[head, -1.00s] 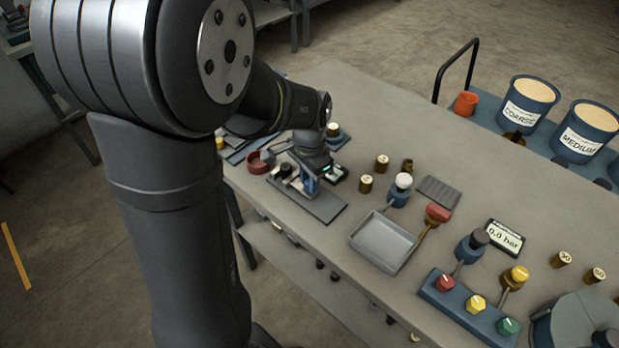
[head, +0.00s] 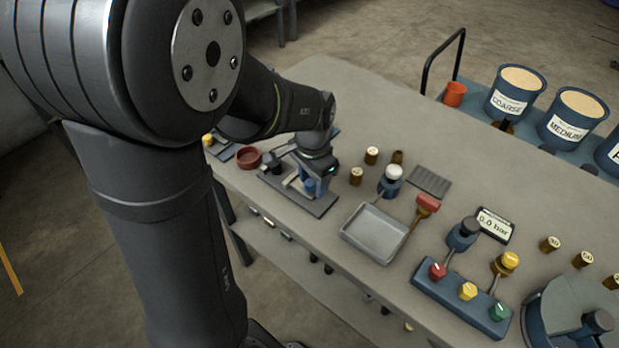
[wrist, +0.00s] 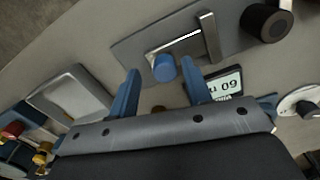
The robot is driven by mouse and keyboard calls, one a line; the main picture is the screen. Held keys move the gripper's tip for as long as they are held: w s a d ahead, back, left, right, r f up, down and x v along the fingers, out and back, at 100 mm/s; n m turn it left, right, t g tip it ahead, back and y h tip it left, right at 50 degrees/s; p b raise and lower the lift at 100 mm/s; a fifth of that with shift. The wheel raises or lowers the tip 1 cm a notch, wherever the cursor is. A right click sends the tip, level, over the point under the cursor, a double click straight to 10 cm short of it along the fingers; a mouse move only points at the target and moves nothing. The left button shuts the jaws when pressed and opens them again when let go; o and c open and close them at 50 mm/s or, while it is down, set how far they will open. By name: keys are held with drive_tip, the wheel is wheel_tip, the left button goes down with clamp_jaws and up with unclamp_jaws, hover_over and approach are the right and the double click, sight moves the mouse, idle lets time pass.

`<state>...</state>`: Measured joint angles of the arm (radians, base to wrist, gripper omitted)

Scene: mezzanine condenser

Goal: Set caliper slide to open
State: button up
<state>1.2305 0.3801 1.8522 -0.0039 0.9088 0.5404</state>
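The caliper is a dark grey base plate (head: 322,207) near the left end of the bench; it also shows in the wrist view (wrist: 135,47). A pale metal bar (wrist: 176,44) and an upright bar (wrist: 209,37) stand on the plate. A blue round knob (wrist: 164,68), apparently on the slide, is at the end of the pale bar. My gripper (wrist: 159,76) has its two blue fingers apart, one on each side of the knob, with small gaps showing. In the head view my gripper (head: 311,184) is low over the plate and hides part of it.
A black round knob (wrist: 266,22) and a digital display (wrist: 225,83) are close to the fingers. A grey tray (head: 377,234), brass weights (head: 356,176) and a white-topped blue knob (head: 390,178) stand to the right. A red dish (head: 248,158) is to the left.

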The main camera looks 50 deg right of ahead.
sight(311, 183)
drive_tip(key=shift+w, duration=0.1)
wheel_tip(311, 183, up, 17)
drive_tip(key=shift+r, duration=0.2)
idle(0.4)
idle(0.5)
wheel_tip(311, 183, down, 18)
drive_tip(key=shift+r, duration=0.25)
drive_tip(key=shift+o, duration=0.4)
